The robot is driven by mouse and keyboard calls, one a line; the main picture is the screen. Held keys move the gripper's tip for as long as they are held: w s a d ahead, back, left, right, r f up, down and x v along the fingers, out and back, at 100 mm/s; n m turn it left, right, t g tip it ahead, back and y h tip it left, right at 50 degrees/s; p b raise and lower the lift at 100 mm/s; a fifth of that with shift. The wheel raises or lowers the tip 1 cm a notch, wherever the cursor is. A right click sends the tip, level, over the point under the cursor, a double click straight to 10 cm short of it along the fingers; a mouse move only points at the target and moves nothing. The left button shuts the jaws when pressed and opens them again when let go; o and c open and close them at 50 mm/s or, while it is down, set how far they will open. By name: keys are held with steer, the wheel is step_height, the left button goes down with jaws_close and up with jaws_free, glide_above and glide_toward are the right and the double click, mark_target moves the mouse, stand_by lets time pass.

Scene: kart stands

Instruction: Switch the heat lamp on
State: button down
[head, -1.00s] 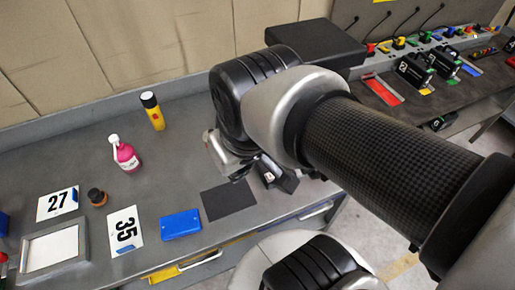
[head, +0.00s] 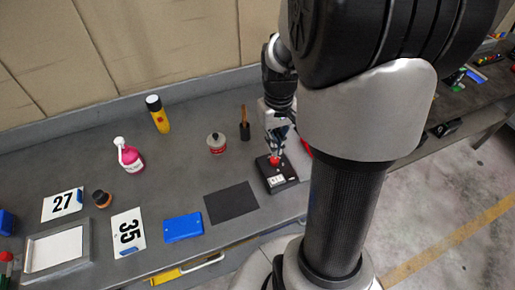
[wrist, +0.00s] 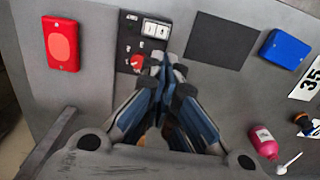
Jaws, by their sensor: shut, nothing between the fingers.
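A black control box (head: 279,181) lies on the grey bench, with a red knob (head: 275,160) and pale switches. My gripper (head: 277,153) points down over the knob end of the box. In the wrist view its closed fingertips (wrist: 165,66) are beside the red knob, with nothing between them. I cannot tell whether they touch the box. I cannot make out the heat lamp itself; my arm hides part of the bench.
A black mat (head: 231,203) and a blue box (head: 183,228) lie left of the control box. A red box (wrist: 62,45) lies on its other side. A tin (head: 216,143), a wooden-handled brush (head: 244,127) and a pink bottle (head: 129,155) stand farther back.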

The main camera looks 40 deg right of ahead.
mark_target(275, 177)
step_height(275, 177, down, 14)
steer(key=b, duration=0.5)
steer(key=shift+a, duration=0.1)
stand_by(0.4)
steer(key=shift+a+f, duration=0.1)
steer(key=shift+f, duration=0.3)
steer(key=shift+d+r, duration=0.15)
steer(key=shift+d, duration=0.05)
steer(key=shift+s+d+r, duration=0.15)
steer(key=shift+s+d, duration=0.05)
steer(key=shift+d, duration=0.4)
